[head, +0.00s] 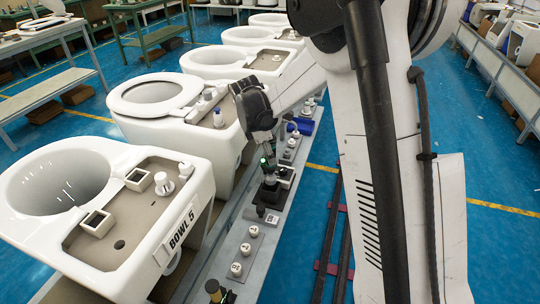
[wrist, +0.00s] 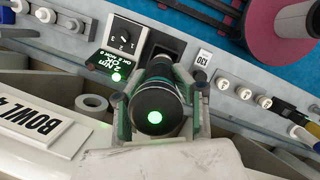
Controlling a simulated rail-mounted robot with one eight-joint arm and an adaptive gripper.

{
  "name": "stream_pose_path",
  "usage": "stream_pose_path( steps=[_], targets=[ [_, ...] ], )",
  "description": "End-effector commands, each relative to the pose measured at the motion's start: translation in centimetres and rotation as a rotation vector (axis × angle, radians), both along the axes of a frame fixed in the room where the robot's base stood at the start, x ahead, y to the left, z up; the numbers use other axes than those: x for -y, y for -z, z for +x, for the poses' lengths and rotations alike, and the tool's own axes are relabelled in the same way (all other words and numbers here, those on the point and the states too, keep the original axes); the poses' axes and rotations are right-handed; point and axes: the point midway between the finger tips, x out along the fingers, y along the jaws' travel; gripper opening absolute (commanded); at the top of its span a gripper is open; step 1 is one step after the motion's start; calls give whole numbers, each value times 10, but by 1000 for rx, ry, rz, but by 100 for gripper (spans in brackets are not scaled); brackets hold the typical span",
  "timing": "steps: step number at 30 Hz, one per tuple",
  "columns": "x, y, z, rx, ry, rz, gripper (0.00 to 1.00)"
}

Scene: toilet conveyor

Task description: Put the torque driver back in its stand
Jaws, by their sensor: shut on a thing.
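The torque driver (wrist: 156,97) is a dark cylinder with a lit green spot on its end, seen nearly end-on in the wrist view. My gripper (wrist: 157,98) is shut around it, with a grey-green finger on each side. In the head view, my gripper (head: 267,160) is over the narrow grey ledge beside the bowls, with a green glow at the driver. A dark block, seemingly the stand (head: 269,192), is directly below it. A dark square recess (wrist: 168,44) shows just beyond the driver in the wrist view. I cannot tell whether the driver's tip is in the stand.
A dial unit (wrist: 127,40) with a green-lit "2 Nm OK" display (wrist: 113,66) sits beside the driver. Several round white knobs (head: 236,269) stand on the ledge. The BOWL 5 toilet (head: 120,270) and other bowls line its left side. A pink reel (wrist: 280,30) is at upper right.

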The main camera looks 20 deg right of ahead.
Motion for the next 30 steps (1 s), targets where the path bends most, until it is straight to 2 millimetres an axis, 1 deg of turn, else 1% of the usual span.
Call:
stream_pose_path(
  steps=[15, 30],
  targets=[
    [0, 0, 0, 0, 0, 0, 0],
    [0, 15, 0, 0, 0, 0, 0]
  ],
)
